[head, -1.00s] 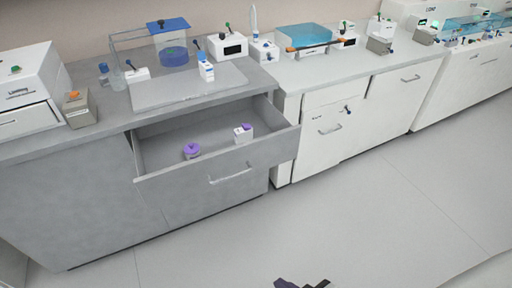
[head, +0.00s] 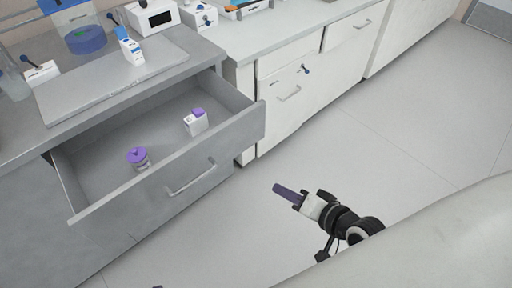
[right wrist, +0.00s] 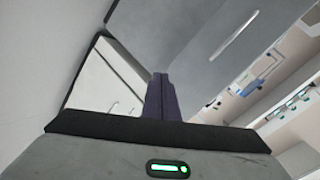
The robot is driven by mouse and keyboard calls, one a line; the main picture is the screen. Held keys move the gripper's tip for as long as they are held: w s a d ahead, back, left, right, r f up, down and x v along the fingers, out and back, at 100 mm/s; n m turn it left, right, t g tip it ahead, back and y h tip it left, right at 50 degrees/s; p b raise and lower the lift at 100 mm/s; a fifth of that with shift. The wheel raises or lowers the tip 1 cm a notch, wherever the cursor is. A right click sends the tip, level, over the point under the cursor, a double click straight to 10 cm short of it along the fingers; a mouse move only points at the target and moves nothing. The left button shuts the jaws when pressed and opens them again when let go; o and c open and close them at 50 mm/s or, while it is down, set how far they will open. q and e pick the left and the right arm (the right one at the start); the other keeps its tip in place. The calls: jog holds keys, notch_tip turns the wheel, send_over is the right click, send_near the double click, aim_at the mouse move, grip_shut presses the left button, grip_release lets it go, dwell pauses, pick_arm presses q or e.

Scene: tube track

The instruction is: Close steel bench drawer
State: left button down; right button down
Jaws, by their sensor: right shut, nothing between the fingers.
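The steel bench drawer (head: 180,172) stands pulled out from the grey bench, with a bar handle (head: 192,178) on its front. Inside it are a purple-lidded jar (head: 138,158) and a small white box with a purple top (head: 196,122). My right gripper (head: 284,191) is shut and empty, over the floor to the right of the drawer front and apart from it. In the right wrist view, its purple fingers (right wrist: 161,98) are together, with a grey panel and a bar handle (right wrist: 234,35) beyond. My left gripper cannot be made out in the head view.
White cabinets (head: 300,85) with handles stand to the right. The floor (head: 380,140) in front is clear.

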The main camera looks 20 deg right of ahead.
jog(key=w+d+r+m+t+b, duration=0.2)
jog(key=w+r+m, duration=0.2)
jog(key=m, duration=0.2)
send_near(243, 137)
jog(key=shift+y, duration=0.4)
jog(key=x, duration=0.5)
jog(key=shift+d+f, duration=0.3)
jog(key=shift+w+a, duration=0.2)
jog(key=shift+w, duration=0.35)
